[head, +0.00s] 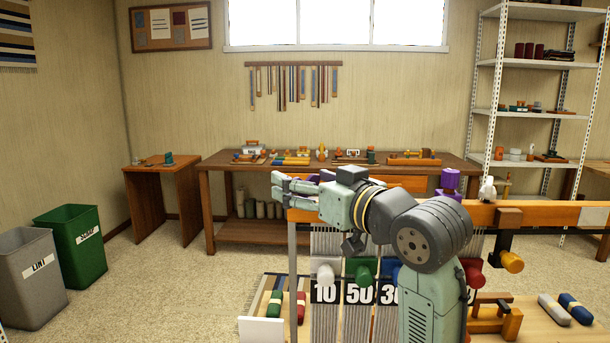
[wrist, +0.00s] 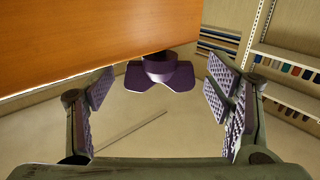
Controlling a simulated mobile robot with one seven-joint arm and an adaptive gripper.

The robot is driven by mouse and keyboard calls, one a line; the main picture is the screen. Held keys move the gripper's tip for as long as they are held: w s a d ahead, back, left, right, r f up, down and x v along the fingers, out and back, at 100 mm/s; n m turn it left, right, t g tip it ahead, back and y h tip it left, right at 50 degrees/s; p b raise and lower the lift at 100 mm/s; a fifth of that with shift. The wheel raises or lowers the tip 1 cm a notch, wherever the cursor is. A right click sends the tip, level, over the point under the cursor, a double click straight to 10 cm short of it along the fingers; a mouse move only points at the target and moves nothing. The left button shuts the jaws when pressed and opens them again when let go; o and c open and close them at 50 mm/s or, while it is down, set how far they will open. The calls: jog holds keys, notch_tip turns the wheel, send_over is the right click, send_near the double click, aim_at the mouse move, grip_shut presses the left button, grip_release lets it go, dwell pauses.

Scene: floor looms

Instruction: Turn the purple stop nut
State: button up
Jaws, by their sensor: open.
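The purple stop nut (wrist: 160,74) shows in the wrist view as a winged knob at the lower edge of an orange-brown wooden beam (wrist: 90,40). My gripper (wrist: 160,92) is open, with one padded finger on each side of the nut and a gap to both wings. The nut lies between the fingers toward their tips, and nothing is held. In the head view my gripper (head: 279,184) is at the left end of the loom's top beam (head: 535,214). My gripper and arm hide much of that end, so I cannot clearly make out the nut there.
A purple fitting (head: 450,181) stands farther right on the beam. A workbench (head: 240,165) stands behind. Bins (head: 72,245) are on the left, with open floor between.

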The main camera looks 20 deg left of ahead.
jog(key=shift+w+a, duration=0.15)
jog(key=c, duration=1.2)
